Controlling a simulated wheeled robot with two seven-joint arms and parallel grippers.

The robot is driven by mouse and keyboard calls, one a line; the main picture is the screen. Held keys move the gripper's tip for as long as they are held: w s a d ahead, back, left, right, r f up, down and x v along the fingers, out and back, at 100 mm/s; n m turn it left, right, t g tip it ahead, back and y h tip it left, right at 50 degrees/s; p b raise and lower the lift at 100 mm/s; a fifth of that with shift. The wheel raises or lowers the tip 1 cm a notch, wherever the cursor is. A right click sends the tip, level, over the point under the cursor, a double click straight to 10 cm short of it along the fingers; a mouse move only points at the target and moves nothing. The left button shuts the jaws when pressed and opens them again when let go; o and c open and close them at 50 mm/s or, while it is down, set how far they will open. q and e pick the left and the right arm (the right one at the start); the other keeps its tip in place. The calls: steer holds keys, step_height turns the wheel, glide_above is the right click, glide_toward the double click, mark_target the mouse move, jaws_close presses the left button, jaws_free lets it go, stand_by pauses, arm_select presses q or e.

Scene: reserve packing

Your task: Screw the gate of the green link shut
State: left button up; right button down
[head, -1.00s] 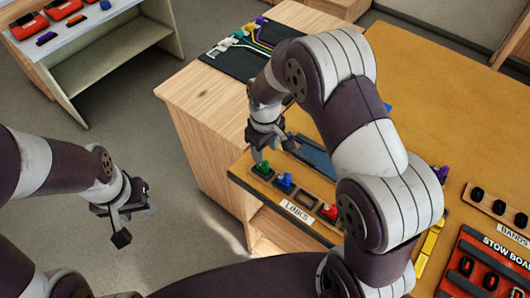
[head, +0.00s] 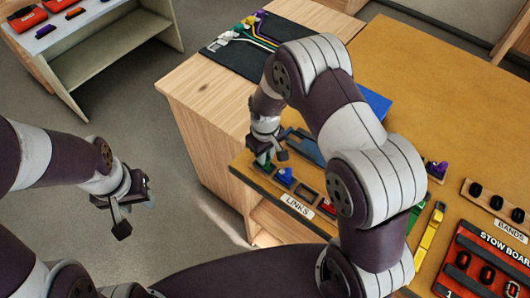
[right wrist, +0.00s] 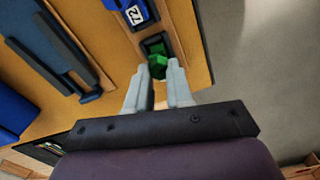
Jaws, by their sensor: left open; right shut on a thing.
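The green link (right wrist: 158,66) sits at the left end of the links rack (head: 262,184), in a dark slot. My right gripper (head: 268,157) has come down on it, and in the right wrist view its two fingertips (right wrist: 160,75) are closed on the green part. In the head view the fingers mostly hide the green link. Its gate cannot be made out. My left gripper (head: 132,210) is open and empty, over the floor left of the bench.
A blue link (head: 285,177) stands beside the green one, with an empty slot (head: 306,193) and a partly hidden red link (head: 327,207) further along. A blue-grey tray (head: 308,149) lies just behind. A dark mat with coloured straps (head: 250,48) is at the back.

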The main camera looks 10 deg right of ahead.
steer(key=m, duration=0.3)
steer(key=shift+d+m, duration=0.1)
steer(key=shift+m, duration=0.3)
steer(key=c, duration=0.9)
jaws_free()
steer(key=shift+c, duration=0.2)
